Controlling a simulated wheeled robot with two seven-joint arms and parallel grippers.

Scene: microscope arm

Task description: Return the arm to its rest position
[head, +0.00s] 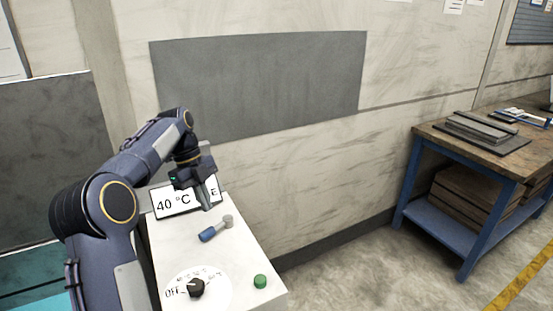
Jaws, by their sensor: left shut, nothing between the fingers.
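My left arm comes in from the left, and its gripper (206,194) is shut and empty. It hangs over the far part of a white cabinet (182,247), in front of a display (171,204) that reads 40 °C. A small lever with a blue grip (208,235) lies on the cabinet top just below the gripper in the picture. The gripper looks apart from the lever. No microscope shows. My right gripper is out of view.
A black knob (196,288) on a white dial marked OFF and a green button (260,281) are on the cabinet's near part. A workbench (424,131) with blue legs stands at the right. Open floor (350,270) lies between. A wall (300,160) is behind.

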